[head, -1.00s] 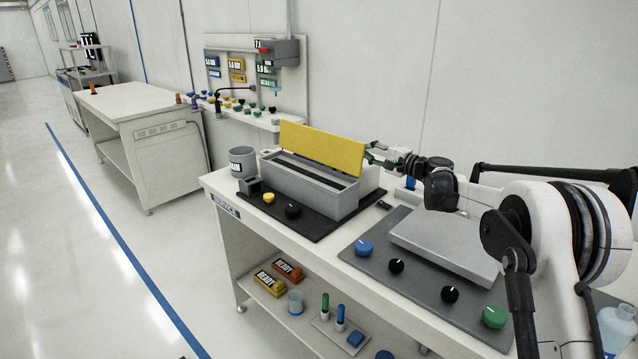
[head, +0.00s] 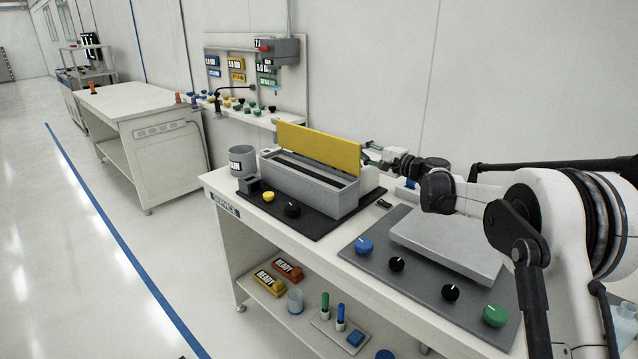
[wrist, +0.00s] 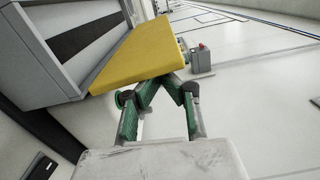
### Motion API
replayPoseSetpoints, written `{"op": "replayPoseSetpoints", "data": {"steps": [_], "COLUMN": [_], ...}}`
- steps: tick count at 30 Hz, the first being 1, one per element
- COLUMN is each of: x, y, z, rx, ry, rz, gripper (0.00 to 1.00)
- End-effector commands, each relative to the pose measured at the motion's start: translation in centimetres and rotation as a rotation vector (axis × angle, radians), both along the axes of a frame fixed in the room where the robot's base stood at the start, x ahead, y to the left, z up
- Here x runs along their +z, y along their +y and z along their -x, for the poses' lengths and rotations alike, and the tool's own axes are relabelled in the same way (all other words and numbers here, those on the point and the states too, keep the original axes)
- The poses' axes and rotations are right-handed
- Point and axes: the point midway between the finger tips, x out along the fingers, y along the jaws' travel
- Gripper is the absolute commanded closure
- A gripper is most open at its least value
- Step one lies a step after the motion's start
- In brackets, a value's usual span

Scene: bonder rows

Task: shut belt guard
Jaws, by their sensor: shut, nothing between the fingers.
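The belt guard (head: 318,147) is a yellow panel along the back edge of a grey box (head: 305,193). It stands raised, and the long dark opening in the box top is uncovered. My gripper (head: 369,156) is at the right end of the guard, on its back side, with its tips partly hidden in the head view. In the wrist view the guard (wrist: 140,52) slants across the upper middle. There my gripper (wrist: 166,82) has its green-padded fingers together, empty, with the tips at the guard's lower edge, apparently touching it.
A tool panel (head: 290,75) stands behind on the left.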

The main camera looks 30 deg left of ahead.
Motion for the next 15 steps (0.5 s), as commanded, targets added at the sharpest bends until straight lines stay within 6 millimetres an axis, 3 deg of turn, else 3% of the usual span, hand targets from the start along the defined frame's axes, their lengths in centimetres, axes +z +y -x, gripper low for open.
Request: {"op": "replayPoseSetpoints", "data": {"steps": [15], "x": [-0.10], "y": [0.37], "z": [1.20], "rx": [0.001], "ry": [0.000], "rz": [0.000], "gripper": [1.00]}}
